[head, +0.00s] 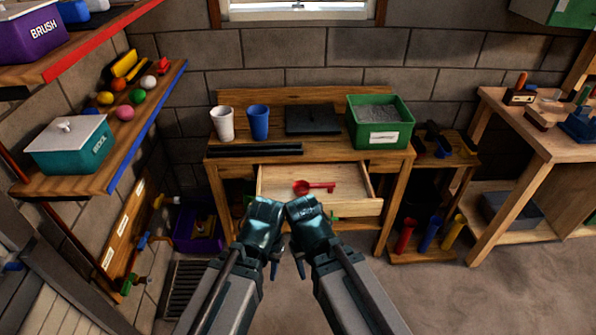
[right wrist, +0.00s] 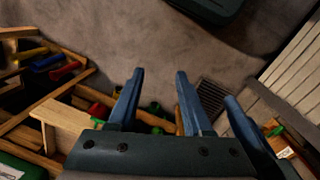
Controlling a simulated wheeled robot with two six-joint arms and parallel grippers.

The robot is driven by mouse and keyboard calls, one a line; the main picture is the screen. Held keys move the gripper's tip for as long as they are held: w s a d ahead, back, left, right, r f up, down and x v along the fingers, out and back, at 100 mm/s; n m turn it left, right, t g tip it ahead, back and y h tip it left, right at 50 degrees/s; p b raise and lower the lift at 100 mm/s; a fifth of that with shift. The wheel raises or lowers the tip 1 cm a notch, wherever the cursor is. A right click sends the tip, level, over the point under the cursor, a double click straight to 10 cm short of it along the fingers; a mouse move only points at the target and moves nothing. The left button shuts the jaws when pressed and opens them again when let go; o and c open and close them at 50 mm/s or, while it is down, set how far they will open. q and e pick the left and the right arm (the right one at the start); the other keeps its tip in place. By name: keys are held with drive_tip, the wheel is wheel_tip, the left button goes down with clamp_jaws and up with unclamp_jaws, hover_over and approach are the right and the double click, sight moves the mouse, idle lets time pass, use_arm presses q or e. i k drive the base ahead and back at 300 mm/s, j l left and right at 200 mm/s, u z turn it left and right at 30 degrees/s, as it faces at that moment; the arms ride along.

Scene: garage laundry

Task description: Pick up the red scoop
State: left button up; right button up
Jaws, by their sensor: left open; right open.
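The red scoop (head: 315,187) lies in the open wooden drawer (head: 350,206) of the workbench in the head view. Its round bowl is at the left and its handle points right. My left gripper (head: 273,266) and my right gripper (head: 300,265) are side by side in front of the drawer, apart from the scoop. The right wrist view shows the right gripper (right wrist: 160,73) with its two fingers spread and nothing between them. The left gripper is open and appears empty.
The workbench (head: 300,165) carries a white cup (head: 223,123), a blue cup (head: 258,122), a dark flat case (head: 312,119) and a green bin (head: 379,121). Shelves with a teal box (head: 72,145) stand at left. Red, blue and yellow tubes stand right of the drawer.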

sight(300, 187)
drive_tip(key=i+l+u, duration=0.25)
drive_tip(key=i+l, duration=0.15)
drive_tip(key=i+l+u, duration=0.3)
drive_tip(key=l, duration=0.25)
drive_tip(key=i, duration=0.1)
